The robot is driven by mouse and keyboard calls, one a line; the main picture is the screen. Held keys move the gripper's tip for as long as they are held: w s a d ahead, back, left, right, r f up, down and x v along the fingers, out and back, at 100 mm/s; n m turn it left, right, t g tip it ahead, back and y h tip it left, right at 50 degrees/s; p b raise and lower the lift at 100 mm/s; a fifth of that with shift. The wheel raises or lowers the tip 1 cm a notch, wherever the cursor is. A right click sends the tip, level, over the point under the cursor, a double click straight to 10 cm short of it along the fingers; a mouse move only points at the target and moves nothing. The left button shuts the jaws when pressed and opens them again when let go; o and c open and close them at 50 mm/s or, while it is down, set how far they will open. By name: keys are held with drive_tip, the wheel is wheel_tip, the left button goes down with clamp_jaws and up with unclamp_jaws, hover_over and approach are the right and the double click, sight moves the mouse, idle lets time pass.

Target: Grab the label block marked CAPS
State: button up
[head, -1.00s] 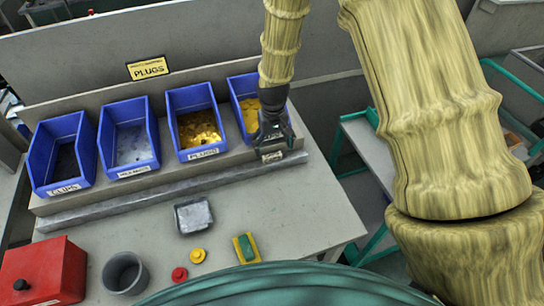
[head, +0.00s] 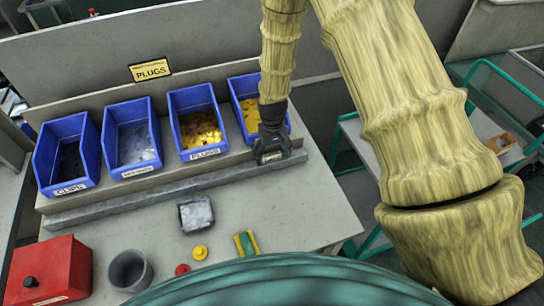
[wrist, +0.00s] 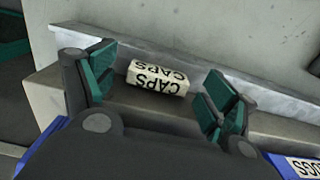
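The label block marked CAPS (wrist: 157,78) is a small white block with black lettering. It rests on the ledge in front of the rightmost blue bin, and its front shows in the head view (head: 271,157). My gripper (wrist: 160,84) is open in the wrist view, with one green-padded finger off each end of the block. Gaps show between the pads and the block, so it is not gripped. In the head view my gripper (head: 272,148) is right at the block and partly covers it.
Blue bins stand in a row; the PLUGS bin (head: 198,122) is just left of my gripper. A grey tray (head: 195,214), a yellow knob (head: 200,252), a grey cup (head: 129,270) and a red box (head: 47,270) stand on the bench.

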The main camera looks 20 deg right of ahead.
drive_tip(key=c, duration=0.7)
drive_tip(key=shift+r, duration=0.1)
